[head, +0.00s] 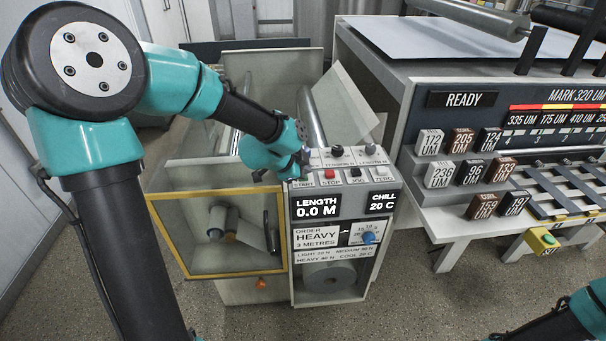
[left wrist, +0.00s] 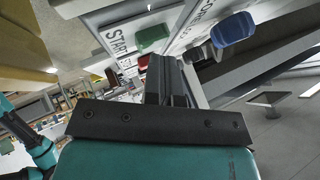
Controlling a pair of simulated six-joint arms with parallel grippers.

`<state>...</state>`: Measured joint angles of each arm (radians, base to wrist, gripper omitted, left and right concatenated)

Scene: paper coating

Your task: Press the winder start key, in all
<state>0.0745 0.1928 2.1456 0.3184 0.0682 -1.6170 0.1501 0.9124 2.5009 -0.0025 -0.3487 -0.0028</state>
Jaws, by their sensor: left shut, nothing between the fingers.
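The winder's control box (head: 345,240) stands in the middle of the head view, with a row of keys on its sloped top. The START label (head: 303,184) shows at the left end of the row. My left gripper (head: 302,163) is shut and empty at that end, and it hides the start key in the head view. In the left wrist view the green start key (left wrist: 152,38) shows beside the START label (left wrist: 115,40), close to my shut fingers (left wrist: 168,78). I cannot tell whether they touch it. The LENGTH display (head: 316,207) reads 0.0 M.
A red STOP key (head: 328,173), a black JOG key (head: 355,172) and a white ZERO key (head: 381,171) sit along the same row. A yellow-framed clear guard (head: 215,262) is left of the box. The coating machine's READY panel (head: 463,99) is at right.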

